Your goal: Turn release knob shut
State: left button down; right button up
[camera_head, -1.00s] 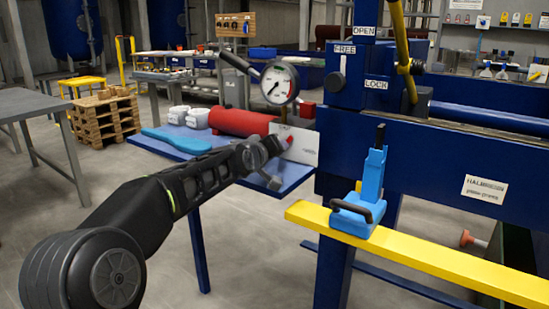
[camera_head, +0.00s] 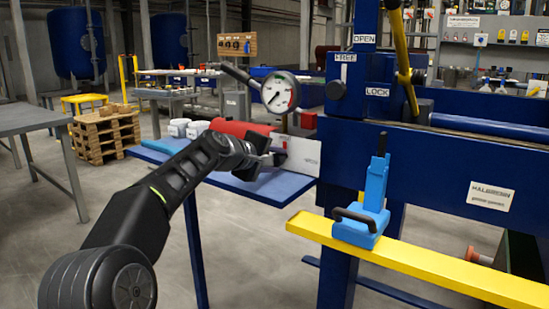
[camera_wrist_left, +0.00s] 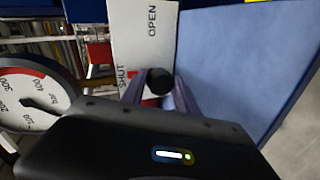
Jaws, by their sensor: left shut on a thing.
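The release knob (camera_wrist_left: 159,81) is a small round black knob in front of a white plate (camera_wrist_left: 143,35) marked OPEN and SHUT in the left wrist view. In the head view, the plate (camera_head: 303,158) stands upright at the right end of the blue side table, below the pressure gauge. My left gripper (camera_head: 270,158) reaches the plate's left part, and its fingers (camera_wrist_left: 160,90) are shut on the knob, one on each side. The knob's pointer direction cannot be made out. My right gripper is not in view.
The round gauge (camera_head: 280,92) hangs just above my left wrist. A red cylinder (camera_head: 238,128) and white containers (camera_head: 180,127) lie on the blue table (camera_head: 265,192). A blue clamp-like tool (camera_head: 365,205) stands on the yellow beam (camera_head: 420,263). The press frame (camera_head: 430,160) blocks the right.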

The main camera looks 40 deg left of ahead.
pick_arm(q)
jog(key=shift+r+n, duration=0.15)
jog(key=shift+n, duration=0.15)
jog(key=c, duration=1.4)
grip_release()
jog(key=o, duration=0.4)
jog(key=shift+o, duration=0.2)
jog(key=p+v, duration=0.1)
jog(key=v, duration=0.6)
jog(key=shift+s, duration=0.35)
